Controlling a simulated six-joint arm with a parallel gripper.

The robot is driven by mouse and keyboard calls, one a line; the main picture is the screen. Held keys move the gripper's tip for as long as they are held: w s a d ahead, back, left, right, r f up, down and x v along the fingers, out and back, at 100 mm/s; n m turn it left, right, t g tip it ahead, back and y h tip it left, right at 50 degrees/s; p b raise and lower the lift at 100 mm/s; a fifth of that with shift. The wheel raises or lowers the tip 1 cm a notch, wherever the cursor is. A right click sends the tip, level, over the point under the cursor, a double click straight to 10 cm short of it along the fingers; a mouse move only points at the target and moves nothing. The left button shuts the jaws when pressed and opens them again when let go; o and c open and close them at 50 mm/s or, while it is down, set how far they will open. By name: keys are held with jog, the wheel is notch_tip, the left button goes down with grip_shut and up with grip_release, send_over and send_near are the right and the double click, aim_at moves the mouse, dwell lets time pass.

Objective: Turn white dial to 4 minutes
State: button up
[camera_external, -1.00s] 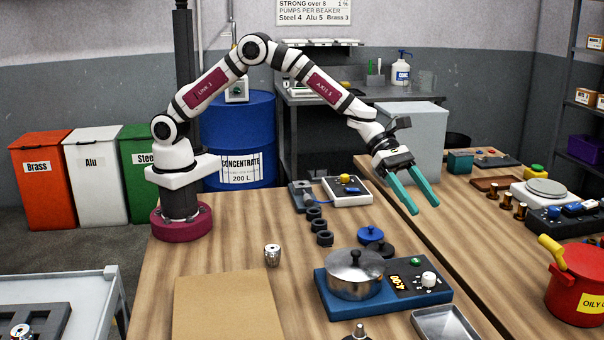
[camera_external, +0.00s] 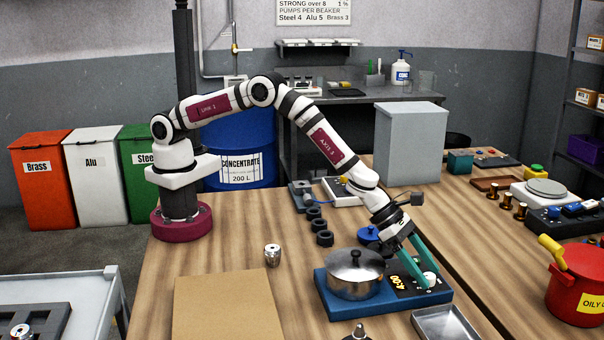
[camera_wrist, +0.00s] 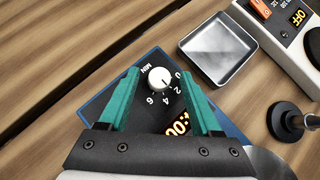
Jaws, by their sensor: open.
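The white dial (camera_wrist: 159,78) sits on the dark panel of the blue hotplate unit (camera_external: 335,306). In the wrist view its printed marks 0, 2, 4, 6 and MIN show around it. My gripper (camera_wrist: 160,85) is open, with one green finger on each side of the dial; I cannot tell whether either finger touches it. In the external view the dial (camera_external: 430,279) shows beside the fingers. The unit's lit display (camera_external: 397,282) reads 4:00 there, and is partly hidden by a finger in the wrist view.
A lidded steel pot (camera_external: 355,275) stands on the unit just left of the panel. A metal tray (camera_external: 446,323) lies to the front right. A blue lid (camera_external: 369,234) lies behind, near my wrist.

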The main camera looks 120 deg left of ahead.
jog(key=shift+w+f, duration=0.1)
grip_shut()
jog(key=shift+a+m+h, duration=0.15)
jog(key=shift+m+h, duration=0.25)
jog(key=shift+m, duration=0.1)
jog(key=m+h, duration=0.2)
jog(key=m, duration=0.1)
jog(key=shift+g+h, duration=0.3)
jog(key=shift+g, duration=0.1)
grip_release()
jog(key=v, duration=1.6)
